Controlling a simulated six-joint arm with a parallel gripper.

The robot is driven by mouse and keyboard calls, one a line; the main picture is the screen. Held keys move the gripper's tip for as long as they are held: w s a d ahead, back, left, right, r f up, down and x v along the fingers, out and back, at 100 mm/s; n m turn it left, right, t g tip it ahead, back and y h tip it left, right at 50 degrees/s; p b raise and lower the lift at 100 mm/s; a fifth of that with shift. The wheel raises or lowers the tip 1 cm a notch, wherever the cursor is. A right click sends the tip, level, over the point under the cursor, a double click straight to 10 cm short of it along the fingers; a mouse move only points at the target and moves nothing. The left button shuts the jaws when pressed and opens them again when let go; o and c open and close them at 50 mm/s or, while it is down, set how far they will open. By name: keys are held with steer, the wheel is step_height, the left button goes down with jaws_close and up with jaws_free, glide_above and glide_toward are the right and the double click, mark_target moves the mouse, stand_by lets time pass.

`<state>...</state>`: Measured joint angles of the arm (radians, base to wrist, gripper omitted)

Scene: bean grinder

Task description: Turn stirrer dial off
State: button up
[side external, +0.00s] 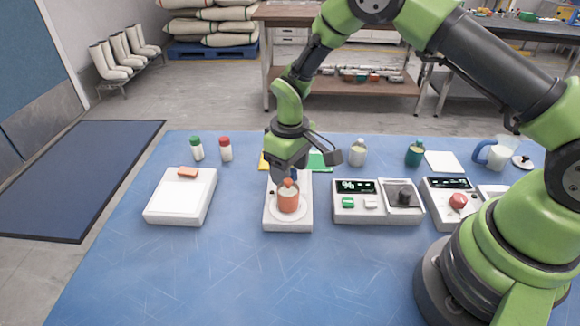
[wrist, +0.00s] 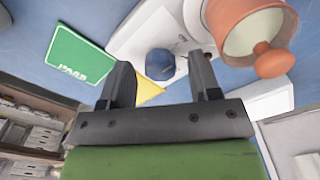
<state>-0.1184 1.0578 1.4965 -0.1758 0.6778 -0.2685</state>
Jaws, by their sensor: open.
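The stirrer is a white base (side external: 273,222) near the middle of the table, with an orange pot (side external: 288,203) on its round plate. Its dial is a round blue knob (wrist: 160,63) at the end away from the pot; in the side view only a bit of blue shows behind my gripper. My gripper (side external: 286,175) is over that end of the base. In the wrist view my gripper (wrist: 160,75) is open, with one finger on each side of the dial. The pot (wrist: 238,28) is beside the right finger. I cannot tell whether the fingers touch the dial.
A green card (wrist: 78,57) and a yellow card (wrist: 148,90) lie close to the dial. A white scale (side external: 178,205) stands left; a device with green and white buttons (side external: 376,214) stands right. Clear blue table (side external: 220,275) lies in front.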

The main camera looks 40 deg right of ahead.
steer(key=shift+r, duration=0.1)
step_height(320, 180, up, 10)
stand_by(0.4)
steer(key=s+d+r+m+t+y, duration=0.1)
steer(key=s+r+m+t, duration=0.1)
steer(key=s+r, duration=0.35)
steer(key=s+r+m+t, duration=0.1)
steer(key=s+r, duration=0.2)
steer(key=r, duration=0.5)
steer(key=s+r+m+t+y, duration=0.1)
steer(key=s+r+m+t, duration=0.2)
steer(key=s, duration=1.1)
steer(key=shift+d+r+t, duration=0.35)
steer(key=shift+r+t, duration=0.15)
steer(key=shift+t, duration=0.1)
